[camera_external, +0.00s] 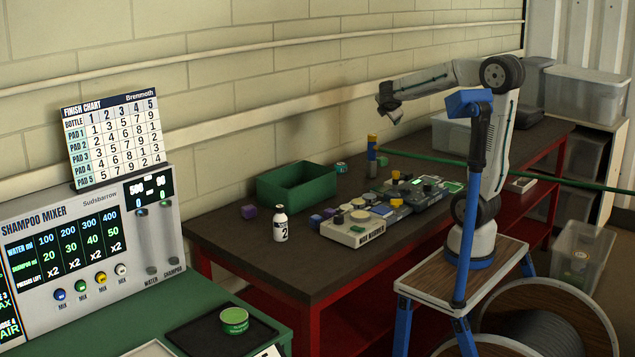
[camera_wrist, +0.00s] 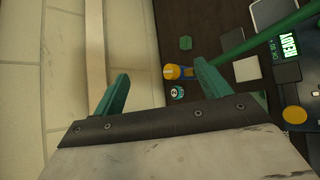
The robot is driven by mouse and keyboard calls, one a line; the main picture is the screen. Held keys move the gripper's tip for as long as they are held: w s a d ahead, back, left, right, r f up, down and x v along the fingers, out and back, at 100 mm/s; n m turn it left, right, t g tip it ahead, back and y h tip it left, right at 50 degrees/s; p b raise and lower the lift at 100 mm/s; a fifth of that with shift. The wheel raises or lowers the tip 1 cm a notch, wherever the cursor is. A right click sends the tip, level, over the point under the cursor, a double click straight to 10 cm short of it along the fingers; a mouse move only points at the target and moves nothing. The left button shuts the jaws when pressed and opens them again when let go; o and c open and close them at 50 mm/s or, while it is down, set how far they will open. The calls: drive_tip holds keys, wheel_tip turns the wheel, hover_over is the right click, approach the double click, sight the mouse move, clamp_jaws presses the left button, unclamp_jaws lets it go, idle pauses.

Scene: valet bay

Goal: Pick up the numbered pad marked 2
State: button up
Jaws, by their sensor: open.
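I cannot make out a pad clearly marked 2. A small teal round piece (camera_external: 341,167) with a pale numbered face sits on the dark table near the wall; it also shows in the wrist view (camera_wrist: 177,92), its digit too small to read. Several round pads (camera_external: 360,216), grey and pale, lie on or by a white device; no numbers are readable. My gripper (camera_external: 388,108) is raised above the table's back edge, open and empty. In the wrist view its green fingers (camera_wrist: 161,76) are wide apart, with the teal piece beyond and between them, not touched.
A blue and yellow cylinder (camera_external: 372,156) stands beside the teal piece. A green bin (camera_external: 297,188), a white bottle marked 2 (camera_external: 280,225) and a purple block (camera_external: 249,212) are to the left. A green bar (camera_external: 560,183) crosses at the right. The wall runs close behind.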

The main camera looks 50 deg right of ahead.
drive_tip(key=w+f+n+t, duration=0.2)
drive_tip(key=w+n+t, duration=0.1)
drive_tip(key=w+n, duration=0.65)
drive_tip(key=n+t+y, duration=0.1)
drive_tip(key=n+y, duration=0.2)
drive_tip(key=n, duration=0.3)
hover_over(343, 166)
drive_tip(key=s+a, duration=0.2)
drive_tip(key=s, duration=0.2)
wheel_tip(343, 166, down, 4)
drive_tip(key=shift+m, duration=0.35)
wheel_tip(343, 166, down, 19)
drive_tip(key=shift+s+a, duration=0.15)
drive_tip(key=shift+w+f, duration=0.2)
drive_tip(key=shift+f, duration=0.05)
drive_tip(key=x, duration=0.7)
drive_tip(key=shift+w+r, duration=0.2)
drive_tip(key=shift+w, duration=0.1)
drive_tip(key=c, duration=1.1)
